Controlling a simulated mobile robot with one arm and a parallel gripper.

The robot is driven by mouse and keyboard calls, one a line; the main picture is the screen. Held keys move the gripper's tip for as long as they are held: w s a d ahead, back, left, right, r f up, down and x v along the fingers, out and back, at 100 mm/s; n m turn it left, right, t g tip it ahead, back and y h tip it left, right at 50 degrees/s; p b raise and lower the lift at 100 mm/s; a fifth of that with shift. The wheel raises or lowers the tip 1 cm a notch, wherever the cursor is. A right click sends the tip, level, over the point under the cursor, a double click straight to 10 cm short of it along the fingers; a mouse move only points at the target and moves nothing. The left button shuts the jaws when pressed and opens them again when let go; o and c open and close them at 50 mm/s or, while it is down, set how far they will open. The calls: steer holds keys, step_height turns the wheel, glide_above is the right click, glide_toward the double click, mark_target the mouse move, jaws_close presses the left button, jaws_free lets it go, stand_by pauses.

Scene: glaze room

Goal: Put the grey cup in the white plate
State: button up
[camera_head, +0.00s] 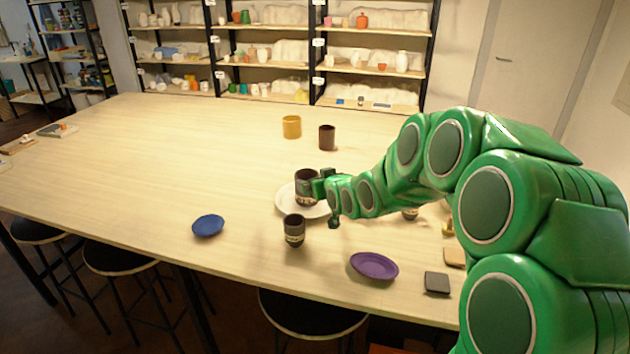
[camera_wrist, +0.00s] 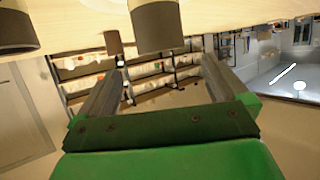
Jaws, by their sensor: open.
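A dark grey-brown cup (camera_head: 305,184) stands upright on the white plate (camera_head: 286,208) in the head view. A dark grey cup with a speckled lower band (camera_head: 294,231) stands on the table in front of the plate. I cannot tell for sure which is the grey cup. My gripper (camera_head: 321,198) is over the plate's right side, close beside the cup there; contact cannot be told. In the wrist view, which is upside down, my gripper (camera_wrist: 160,85) is open with nothing between its fingers. A dark cup (camera_wrist: 157,25) shows beyond the fingertips.
A purple plate (camera_head: 374,266), a blue plate (camera_head: 208,225) and a black square (camera_head: 437,283) lie nearby. A yellow cup (camera_head: 291,126) and a brown cup (camera_head: 327,138) stand farther back. Another cup (camera_head: 410,214) is partly hidden by my arm. The table's left is mostly clear.

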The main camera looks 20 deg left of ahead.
steer(key=shift+v, duration=1)
steer(key=s+d+r+m+g+h, duration=0.1)
steer(key=s+d+m+g+h, duration=0.15)
steer(key=s+d, duration=0.85)
steer(key=s+d+m+g+h, duration=0.1)
steer(key=s+d+g+h, duration=0.25)
steer(key=s+d, duration=0.8)
steer(key=s+d+m+g+h, duration=0.1)
steer(key=s+d, duration=0.5)
steer(key=s, duration=0.7)
steer(key=s+d+r+m+g+h, duration=0.1)
steer(key=s+d+m+g, duration=0.2)
steer(key=s, duration=1)
steer(key=d+g, duration=0.2)
steer(key=d, duration=0.1)
steer(key=shift+s+d+r+g, duration=0.15)
steer(key=shift+s+r+g, duration=0.15)
steer(key=shift+s, duration=0.05)
